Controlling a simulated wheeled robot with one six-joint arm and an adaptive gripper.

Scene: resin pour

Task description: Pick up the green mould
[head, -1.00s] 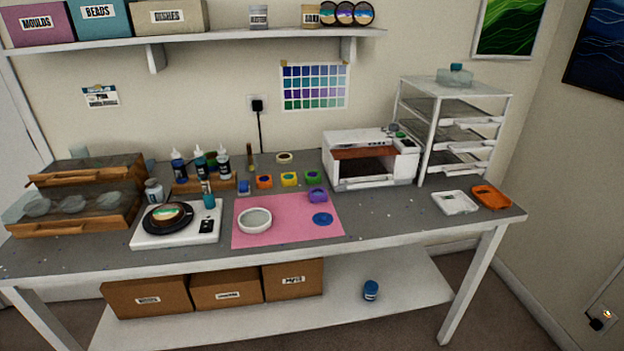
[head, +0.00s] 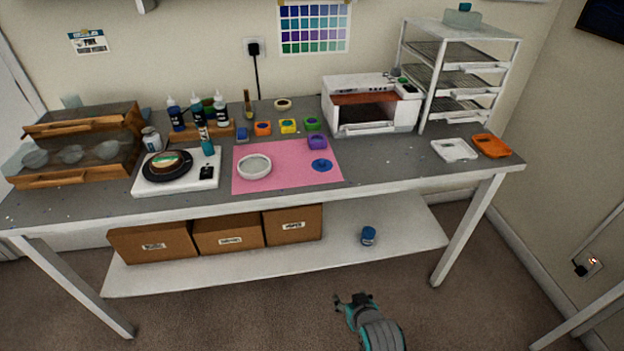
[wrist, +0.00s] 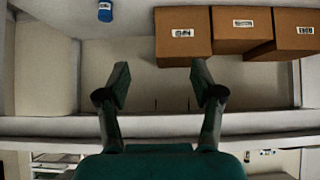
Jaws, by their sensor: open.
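The green mould (head: 311,124) is a small piece on the grey worktop, at the right end of a row of coloured moulds, behind the pink mat. It does not show in the wrist view. My gripper (head: 352,300) is low in front of the table in the head view, well apart from the mould. In the wrist view my gripper (wrist: 161,80) has its two fingers spread with nothing between them.
Next to it are a yellow mould (head: 288,126), a purple mould (head: 317,143) and a white oven-like box (head: 372,126). The pink mat (head: 290,178) has bare room. The wrist view shows cardboard boxes (wrist: 183,40) and a blue jar (wrist: 105,10), upside down.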

